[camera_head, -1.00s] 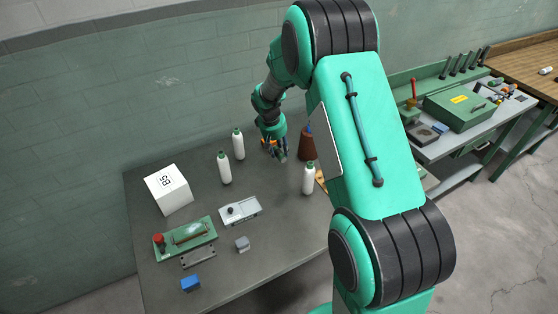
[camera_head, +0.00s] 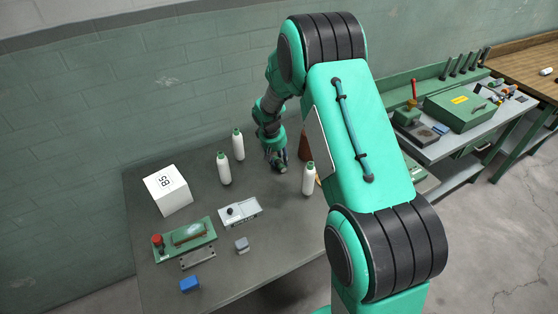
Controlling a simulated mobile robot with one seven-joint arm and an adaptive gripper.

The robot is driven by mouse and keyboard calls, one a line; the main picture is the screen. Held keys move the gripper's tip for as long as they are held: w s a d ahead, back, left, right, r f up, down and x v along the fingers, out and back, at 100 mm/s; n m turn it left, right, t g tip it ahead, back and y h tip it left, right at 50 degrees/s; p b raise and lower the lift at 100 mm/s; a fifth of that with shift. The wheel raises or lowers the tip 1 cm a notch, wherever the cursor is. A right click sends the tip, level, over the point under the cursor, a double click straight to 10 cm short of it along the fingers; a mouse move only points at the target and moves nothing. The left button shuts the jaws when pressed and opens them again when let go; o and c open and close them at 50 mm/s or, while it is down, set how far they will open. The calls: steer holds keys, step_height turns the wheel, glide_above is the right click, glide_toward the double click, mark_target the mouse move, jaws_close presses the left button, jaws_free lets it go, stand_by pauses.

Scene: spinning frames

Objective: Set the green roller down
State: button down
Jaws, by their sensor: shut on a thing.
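My gripper (camera_head: 277,164) points down over the back right part of the grey table (camera_head: 285,235), just left of a brown cone. It is small and dark in this view. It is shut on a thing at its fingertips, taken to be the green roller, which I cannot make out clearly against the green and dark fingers. I cannot tell whether the held thing touches the table top.
White green-capped bobbins stand left of my gripper (camera_head: 223,168) (camera_head: 238,144) and in front of it (camera_head: 308,179). The brown cone (camera_head: 305,146) is partly hidden by my arm. A white box (camera_head: 167,190), green panel (camera_head: 184,239) and grey fixture (camera_head: 240,211) lie further left.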

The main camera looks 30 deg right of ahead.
steer(key=shift+f, duration=0.1)
steer(key=c, duration=1.1)
jaws_free()
steer(key=p+v, duration=0.2)
steer(key=v, duration=1)
steer(key=shift+r, duration=0.25)
